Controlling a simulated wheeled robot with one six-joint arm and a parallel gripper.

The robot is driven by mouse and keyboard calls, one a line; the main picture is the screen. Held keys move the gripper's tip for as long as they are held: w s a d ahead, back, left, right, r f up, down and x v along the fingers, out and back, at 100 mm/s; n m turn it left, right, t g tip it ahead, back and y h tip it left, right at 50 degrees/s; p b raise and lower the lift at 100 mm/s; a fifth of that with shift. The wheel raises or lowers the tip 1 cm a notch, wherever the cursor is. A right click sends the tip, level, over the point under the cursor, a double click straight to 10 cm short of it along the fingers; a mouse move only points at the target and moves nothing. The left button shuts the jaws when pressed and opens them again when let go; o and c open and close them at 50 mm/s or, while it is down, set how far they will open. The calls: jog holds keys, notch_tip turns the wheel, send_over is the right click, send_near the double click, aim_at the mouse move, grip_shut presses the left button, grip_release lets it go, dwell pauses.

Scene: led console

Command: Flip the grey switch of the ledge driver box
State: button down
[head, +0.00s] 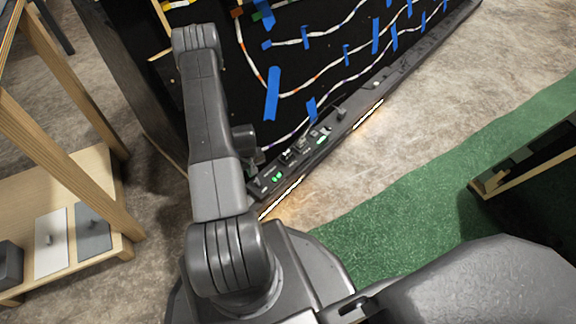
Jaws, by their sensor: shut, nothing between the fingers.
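A dark ledge (366,100) runs diagonally along the foot of a black panel. Small dark boxes and controls sit on its near part, with green lights (278,176) and another green light (322,139). One small box (290,156) has pale markings. It may be the driver box, but its switch is too small to make out for sure. My gripper (257,158) shows partly from behind my arm, low beside the near end of the ledge. It is shut and holds nothing. I cannot tell whether it touches anything.
White LED strips and blue tape (272,93) cover the black panel. A wooden shelf (98,162) with grey and white plates stands at left. A green mat (420,190) and a dark wood-edged object (530,165) lie at right. Bare floor lies beside the ledge.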

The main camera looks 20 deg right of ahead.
jog(key=shift+f+b, duration=0.3)
jog(key=shift+f, duration=0.15)
jog(key=shift+s+d, duration=0.1)
jog(key=shift+s, duration=0.05)
jog(key=shift+s+d, duration=0.2)
jog(key=shift+s, duration=0.3)
jog(key=shift+s+d, duration=0.15)
jog(key=shift+s, duration=0.3)
jog(key=shift+r, duration=0.15)
notch_tip(320, 180, up, 7)
jog(key=p, duration=0.3)
jog(key=shift+w, duration=0.35)
jog(key=shift+a+f, duration=0.1)
jog(key=shift+f, duration=0.1)
